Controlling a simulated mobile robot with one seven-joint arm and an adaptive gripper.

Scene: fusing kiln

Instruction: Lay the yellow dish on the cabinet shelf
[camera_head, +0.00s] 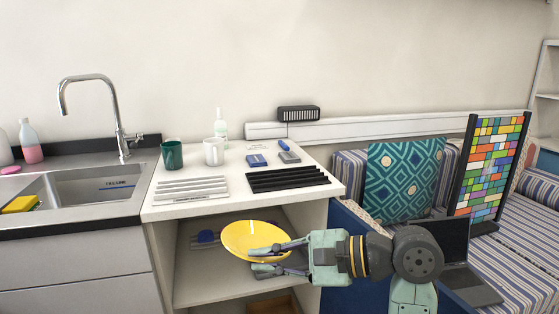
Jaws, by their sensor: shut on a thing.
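The yellow dish (246,238) is round and shallow and is tilted, with its inside partly facing the camera. My gripper (268,258) is shut on the dish's right side, one finger above the rim and one lower. The dish is in front of the open cabinet, below the white counter. The cabinet shelf (205,287) is a pale board whose bare front part shows under the dish. I cannot tell how far into the cabinet the dish reaches. The dish and my gripper hide part of the shelf's middle and right.
Blue items (206,238) lie inside the cabinet to the left of the dish. The white counter (215,213) overhangs the opening and holds mugs and racks. A sink (95,187) is at left. A laptop (455,250) and striped bench are at right.

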